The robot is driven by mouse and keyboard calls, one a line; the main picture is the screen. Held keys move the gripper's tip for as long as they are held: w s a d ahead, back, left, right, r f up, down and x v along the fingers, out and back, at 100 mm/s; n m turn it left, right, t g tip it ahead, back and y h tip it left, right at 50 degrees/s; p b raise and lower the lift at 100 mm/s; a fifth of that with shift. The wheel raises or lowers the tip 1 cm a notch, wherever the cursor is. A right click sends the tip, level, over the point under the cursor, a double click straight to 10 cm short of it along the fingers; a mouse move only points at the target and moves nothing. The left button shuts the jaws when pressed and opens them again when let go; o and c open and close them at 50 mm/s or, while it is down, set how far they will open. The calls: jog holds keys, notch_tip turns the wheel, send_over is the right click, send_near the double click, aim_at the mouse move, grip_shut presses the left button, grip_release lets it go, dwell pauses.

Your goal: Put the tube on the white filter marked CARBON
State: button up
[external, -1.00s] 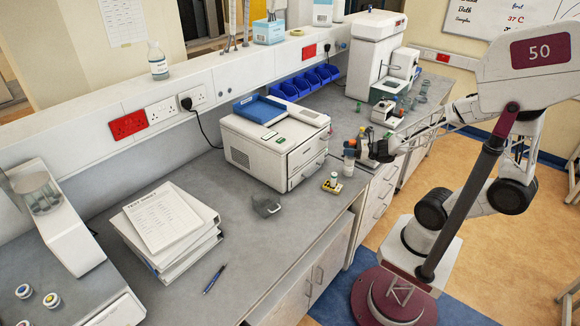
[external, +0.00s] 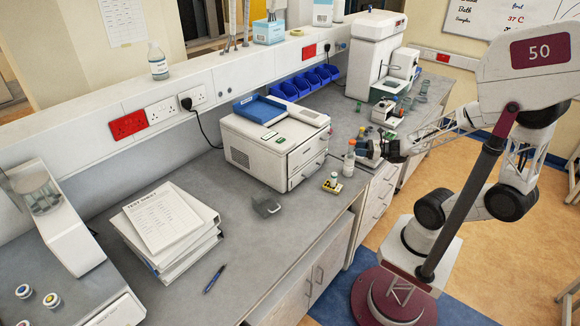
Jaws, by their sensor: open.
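My gripper (external: 372,151) is at the right edge of the grey bench, right of the white boxy machine, among small bottles and tubes. It is open; its fingertips are small and dark here. A clear bottle or tube with an orange cap (external: 350,146) stands just left of the fingers. I cannot tell which of these upright items is the tube. No label reading CARBON is legible. A small yellow holder with a white piece (external: 333,181) lies at the bench's front edge. Two round white-rimmed pieces, one blue-centred (external: 23,291) and one yellow-centred (external: 52,300), lie at the lower left.
The white machine (external: 262,150) with a blue tray on top stands left of my gripper. A grey cup-like object (external: 267,206), a stack of binders (external: 165,225) and a pen (external: 214,279) are on the bench.

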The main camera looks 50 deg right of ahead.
jog(key=shift+v, duration=0.9)
jog(key=shift+s, duration=0.1)
jog(key=shift+s+a+r+n+g+y, duration=0.1)
jog(key=shift+s+a+n+g+y, duration=0.1)
jog(key=shift+a+n+g+y, duration=0.3)
jog(key=s+a+r+n+g+h, duration=0.1)
jog(key=s+a+n+g, duration=0.25)
jog(key=n+g, duration=0.4)
jog(key=s+a+r+n+g+h, duration=0.1)
jog(key=s+a+n+g, duration=0.3)
jog(key=n, duration=0.7)
jog(key=s+d+r+n+h, duration=0.2)
jog(key=d+r+n+h, duration=0.3)
jog(key=d+n+h, duration=0.3)
jog(key=shift+s+d+n, duration=0.2)
jog(key=shift+s+n, duration=0.05)
jog(key=shift+n, duration=0.8)
